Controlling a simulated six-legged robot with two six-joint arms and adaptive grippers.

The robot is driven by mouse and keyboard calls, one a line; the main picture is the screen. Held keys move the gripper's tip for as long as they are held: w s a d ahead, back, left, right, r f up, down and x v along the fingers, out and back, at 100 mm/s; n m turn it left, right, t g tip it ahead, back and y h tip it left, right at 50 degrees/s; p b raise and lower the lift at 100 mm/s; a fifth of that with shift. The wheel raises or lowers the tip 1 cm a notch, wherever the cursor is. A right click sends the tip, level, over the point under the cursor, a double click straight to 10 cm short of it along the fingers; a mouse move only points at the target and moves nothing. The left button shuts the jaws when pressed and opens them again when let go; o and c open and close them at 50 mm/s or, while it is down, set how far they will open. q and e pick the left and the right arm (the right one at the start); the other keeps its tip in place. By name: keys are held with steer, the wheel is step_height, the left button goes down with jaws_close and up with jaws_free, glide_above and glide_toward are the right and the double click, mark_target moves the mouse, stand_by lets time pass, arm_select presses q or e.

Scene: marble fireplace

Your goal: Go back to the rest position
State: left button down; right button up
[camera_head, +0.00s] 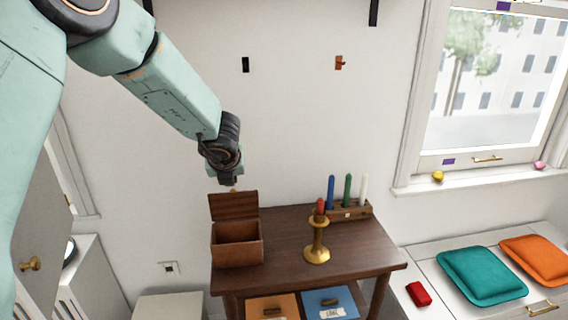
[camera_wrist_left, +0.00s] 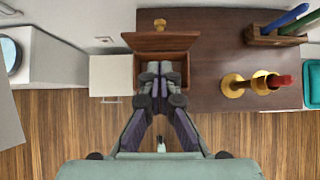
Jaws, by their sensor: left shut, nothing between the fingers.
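My left arm comes in from the left in the head view and reaches over the dark wooden table (camera_head: 290,238). In the head view the arm's end hides most of the gripper. The wooden box (camera_head: 237,252) stands on the table's left end with its lid (camera_head: 233,205) raised; the lid also shows in the wrist view (camera_wrist_left: 150,41). My right gripper is in neither view.
A brass candlestick (camera_head: 317,243) with a red candle stands mid-table, before a wooden rack (camera_head: 350,211) of blue, green and white candles. Orange and blue drawers (camera_head: 331,303) sit below. A window bench with teal (camera_head: 482,275) and orange cushions is at right.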

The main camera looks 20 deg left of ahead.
arm_select(q)
steer(key=s+d+f+n+g+h+b, duration=0.1)
steer(key=s+d+f+n+b, duration=0.25)
steer(key=s+f+n, duration=0.6)
steer(key=s+d+f+n+g+h+b, duration=0.15)
steer(key=s+d+f+n, duration=0.25)
steer(key=s+f+n, duration=0.55)
steer(key=s+d+f+n+h+b, duration=0.1)
steer(key=s+d+f+n+b, duration=0.4)
steer(key=f+n, duration=0.85)
steer(key=s+d+f+m+g+b, duration=0.1)
steer(key=s+f, duration=0.3)
steer(key=s, duration=0.5)
steer(key=s+d+f+m+g+b, duration=0.1)
steer(key=s+f, duration=0.4)
steer(key=s, duration=0.5)
steer(key=shift+d+g+h+b, duration=0.45)
steer(key=shift+g+b, duration=0.3)
steer(key=shift+g, duration=0.4)
steer(key=shift+s, duration=0.15)
